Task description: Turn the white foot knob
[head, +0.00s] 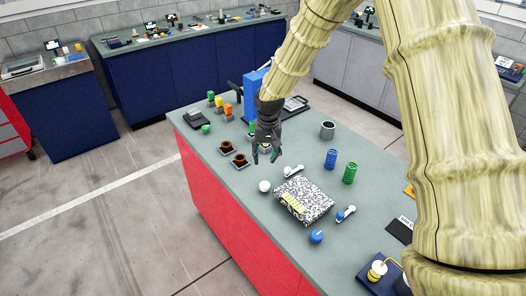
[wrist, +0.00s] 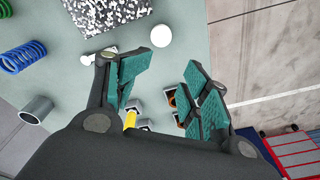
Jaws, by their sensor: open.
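A white round knob (head: 264,186) sits beside the near-left corner of a black-and-white speckled box (head: 318,204) on the grey-green bench. In the wrist view the white knob (wrist: 161,36) is above the gap between my fingers, near the speckled box (wrist: 100,12). My gripper (head: 267,155) hangs over the bench behind the knob, apart from it. In the wrist view my gripper (wrist: 163,88) has its teal finger pads spread wide with nothing held between them. A blue knob (head: 316,236) stands at the opposite end of the box.
White levers (head: 293,172) (head: 346,213) lie beside the box. Blue (head: 331,158) and green (head: 349,172) coils and a grey cup (head: 328,130) stand to the right.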

